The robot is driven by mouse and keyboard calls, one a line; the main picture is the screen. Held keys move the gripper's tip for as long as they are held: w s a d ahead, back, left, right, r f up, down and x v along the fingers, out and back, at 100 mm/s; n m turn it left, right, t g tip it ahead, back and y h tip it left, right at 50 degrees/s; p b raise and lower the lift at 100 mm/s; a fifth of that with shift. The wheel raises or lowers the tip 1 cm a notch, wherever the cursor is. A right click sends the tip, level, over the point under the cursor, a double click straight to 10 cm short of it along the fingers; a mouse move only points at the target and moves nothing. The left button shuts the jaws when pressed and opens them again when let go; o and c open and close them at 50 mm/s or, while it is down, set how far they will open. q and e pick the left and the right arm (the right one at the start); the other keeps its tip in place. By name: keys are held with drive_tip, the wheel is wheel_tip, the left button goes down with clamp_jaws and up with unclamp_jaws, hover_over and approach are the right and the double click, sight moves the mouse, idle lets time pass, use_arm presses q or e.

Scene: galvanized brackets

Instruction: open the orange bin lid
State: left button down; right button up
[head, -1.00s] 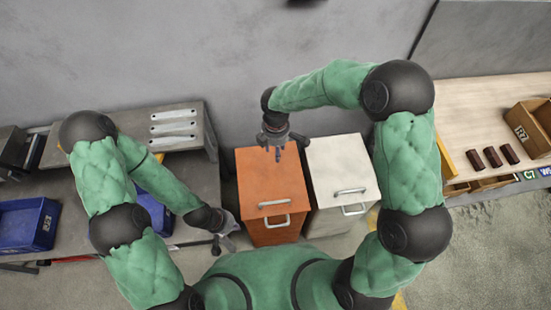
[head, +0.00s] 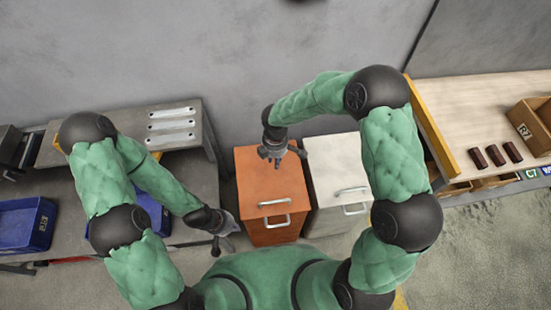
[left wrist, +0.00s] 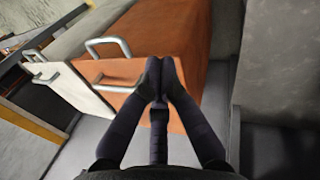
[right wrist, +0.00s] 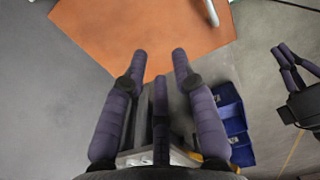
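The orange bin (head: 252,185) stands on the floor with its lid (head: 285,178) down. A silver handle (head: 274,202) lies across the lid near its front edge, and a second handle (head: 275,221) is on the front. In the left wrist view the bin (left wrist: 190,45) and handles (left wrist: 108,43) show beyond the fingers. My right gripper (head: 272,158) is over the rear part of the lid, fingers spread and empty; the lid also shows in the right wrist view (right wrist: 120,25). My left gripper (head: 222,240) is left of the bin's front, its fingertips together and empty.
A white bin (head: 335,165) with similar handles stands close to the right of the orange one. A grey bench (head: 190,165) with metal brackets and blue bins (head: 27,224) is at left. A wooden bench (head: 460,110) is at right. The wall is behind.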

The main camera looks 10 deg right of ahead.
clamp_jaws()
use_arm(q)
drive_tip(key=s+a+f+n+g+h, duration=0.2)
drive_tip(key=s+f+n+g, duration=0.15)
drive_tip(key=f+n, duration=0.3)
drive_tip(key=w+d+f+n+t+h, duration=0.1)
drive_tip(key=w+d+f+n+h, duration=0.1)
drive_tip(key=d+n+h, duration=0.1)
drive_tip(key=w+d+f+n+t+h, duration=0.2)
drive_tip(key=w+d+f+n+h, duration=0.1)
drive_tip(key=d+n, duration=0.3)
drive_tip(key=shift+w+d+f, duration=0.25)
drive_tip(key=shift+w+d, duration=0.1)
drive_tip(key=shift+d, duration=0.45)
